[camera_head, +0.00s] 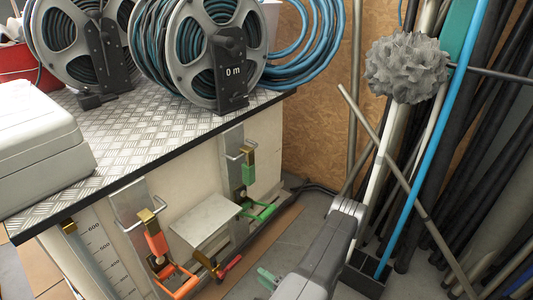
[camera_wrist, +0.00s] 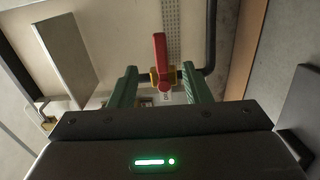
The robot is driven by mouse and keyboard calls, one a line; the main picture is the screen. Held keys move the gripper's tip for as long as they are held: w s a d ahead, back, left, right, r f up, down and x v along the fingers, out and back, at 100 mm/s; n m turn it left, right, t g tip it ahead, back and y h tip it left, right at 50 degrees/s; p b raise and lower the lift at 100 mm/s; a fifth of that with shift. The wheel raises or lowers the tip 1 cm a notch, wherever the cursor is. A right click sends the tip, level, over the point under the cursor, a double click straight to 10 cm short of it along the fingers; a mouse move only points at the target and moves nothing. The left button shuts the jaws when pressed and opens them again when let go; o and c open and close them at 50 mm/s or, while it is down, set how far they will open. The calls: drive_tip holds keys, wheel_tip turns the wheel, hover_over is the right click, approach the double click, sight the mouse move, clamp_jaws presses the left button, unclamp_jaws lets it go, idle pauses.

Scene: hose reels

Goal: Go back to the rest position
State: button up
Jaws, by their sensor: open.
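My gripper (camera_wrist: 158,76) is open in the wrist view, with one green finger on each side. Beyond and between the fingers is a red lever (camera_wrist: 159,50) on a yellow valve body, joined to a dark pipe. I cannot tell whether the fingers touch it; nothing is visibly clamped. In the head view, my gripper's green finger (camera_head: 267,278) shows low in the middle, right of a red lever (camera_head: 230,266) near the floor. My arm hides part of the floor there.
Two hose reels (camera_head: 230,62) stand on the metal-topped bench (camera_head: 115,130), beside a pale case (camera_head: 38,135). Orange (camera_head: 155,243) and green (camera_head: 249,168) handles and a metal shelf (camera_head: 204,222) project from the bench front. Poles and a grey mop head (camera_head: 407,68) crowd the right.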

sight(240, 259)
drive_tip(key=b+x, duration=0.3)
drive_tip(key=x, duration=1)
drive_tip(key=shift+a, duration=0.2)
drive_tip(key=shift+d+r+n, duration=0.1)
drive_tip(key=shift+r+n, duration=0.35)
drive_tip(key=shift+n, duration=0.15)
